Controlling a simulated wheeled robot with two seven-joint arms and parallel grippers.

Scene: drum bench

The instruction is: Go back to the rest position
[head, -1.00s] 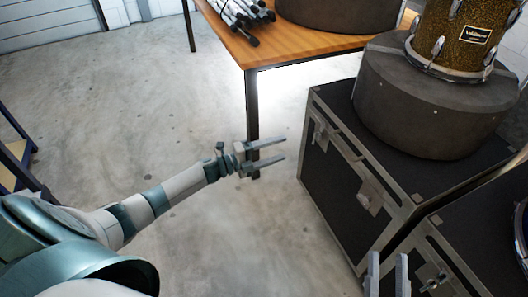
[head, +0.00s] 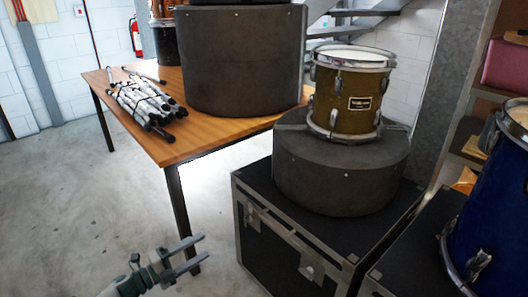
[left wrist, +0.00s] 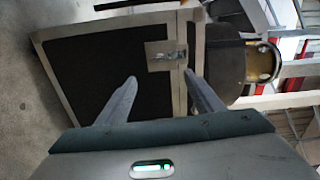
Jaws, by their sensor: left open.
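My left gripper (head: 188,256) is at the bottom of the head view, open and empty. It is over the concrete floor, in front of a table leg and to the left of the black flight case. In the left wrist view its two fingers (left wrist: 160,95) stand apart with nothing between them, pointing toward the side of the case (left wrist: 110,75). My right gripper is not in the head view now.
A black flight case (head: 285,248) carries a dark round drum case (head: 340,175) with a gold drum (head: 346,98) on it. A wooden table (head: 165,145) holds bundled stands (head: 142,103) and another dark case (head: 240,60). A blue drum (head: 490,220) is at right. Floor at left is clear.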

